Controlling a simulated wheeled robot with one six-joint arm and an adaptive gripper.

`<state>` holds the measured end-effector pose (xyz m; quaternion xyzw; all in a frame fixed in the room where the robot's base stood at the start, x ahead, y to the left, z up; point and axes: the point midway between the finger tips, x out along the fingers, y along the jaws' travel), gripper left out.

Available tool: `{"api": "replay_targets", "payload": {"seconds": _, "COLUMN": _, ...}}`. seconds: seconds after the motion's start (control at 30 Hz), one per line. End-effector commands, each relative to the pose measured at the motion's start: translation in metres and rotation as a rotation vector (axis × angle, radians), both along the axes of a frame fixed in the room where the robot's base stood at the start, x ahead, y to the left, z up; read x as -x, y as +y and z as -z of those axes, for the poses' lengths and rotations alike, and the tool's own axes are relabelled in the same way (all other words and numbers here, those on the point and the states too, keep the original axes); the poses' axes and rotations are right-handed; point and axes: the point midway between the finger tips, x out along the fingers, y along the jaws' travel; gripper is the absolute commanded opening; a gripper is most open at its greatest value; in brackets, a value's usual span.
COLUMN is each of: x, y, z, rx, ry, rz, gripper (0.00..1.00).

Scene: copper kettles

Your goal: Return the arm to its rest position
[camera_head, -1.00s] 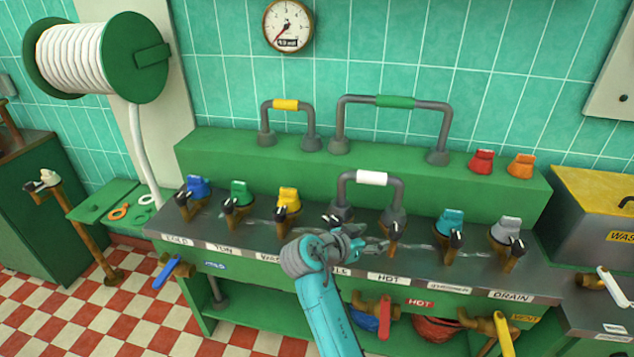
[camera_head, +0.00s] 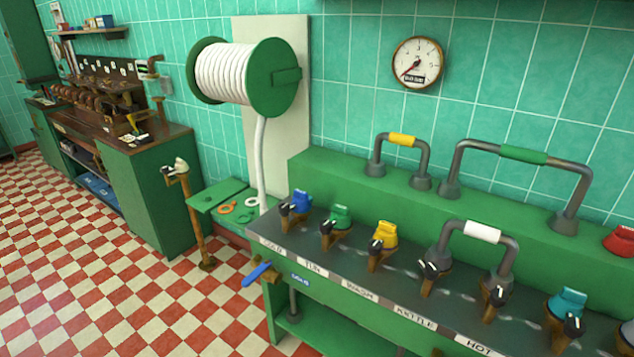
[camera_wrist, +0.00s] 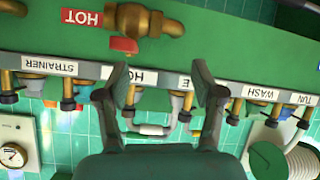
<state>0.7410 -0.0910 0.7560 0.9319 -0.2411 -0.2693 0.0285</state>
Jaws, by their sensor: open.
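My gripper (camera_wrist: 160,88) shows in the wrist view with its two dark fingers spread apart and nothing between them. It faces the front of the green bench (camera_head: 380,318), with the label strip and taps beyond its fingertips. The wrist picture is upside down. My arm and gripper are out of the head view.
The bench carries several taps with coloured knobs, such as a blue knob (camera_head: 301,201) and a yellow knob (camera_head: 385,235). A grey pipe loop with a white grip (camera_head: 482,232) stands among them. A hose reel (camera_head: 245,75) hangs on the wall. Checkered floor (camera_head: 150,270) is clear at left.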

Motion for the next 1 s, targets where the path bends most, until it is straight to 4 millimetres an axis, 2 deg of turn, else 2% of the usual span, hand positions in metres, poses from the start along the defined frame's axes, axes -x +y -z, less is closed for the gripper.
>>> {"api": "replay_targets", "payload": {"seconds": 0.03, "x": 0.016, "y": 0.005, "z": 0.007, "rx": -0.005, "ry": 0.008, "rz": -0.035, "gripper": 0.68}}
{"api": "replay_targets", "payload": {"seconds": 0.23, "x": 0.075, "y": 0.030, "z": 0.019, "rx": -0.032, "ry": 0.004, "rz": -0.187, "gripper": 0.68}}
{"api": "replay_targets", "payload": {"seconds": 0.47, "x": 0.144, "y": 0.057, "z": 0.011, "rx": -0.070, "ry": -0.034, "rz": -0.330, "gripper": 0.68}}
{"api": "replay_targets", "payload": {"seconds": 0.67, "x": 0.203, "y": 0.076, "z": -0.013, "rx": -0.099, "ry": -0.089, "rz": -0.419, "gripper": 0.68}}
{"api": "replay_targets", "payload": {"seconds": 0.8, "x": 0.240, "y": 0.085, "z": -0.039, "rx": -0.116, "ry": -0.137, "rz": -0.459, "gripper": 0.68}}
{"api": "replay_targets", "payload": {"seconds": 1.0, "x": 0.285, "y": 0.092, "z": -0.084, "rx": -0.127, "ry": -0.213, "rz": -0.483, "gripper": 0.68}}
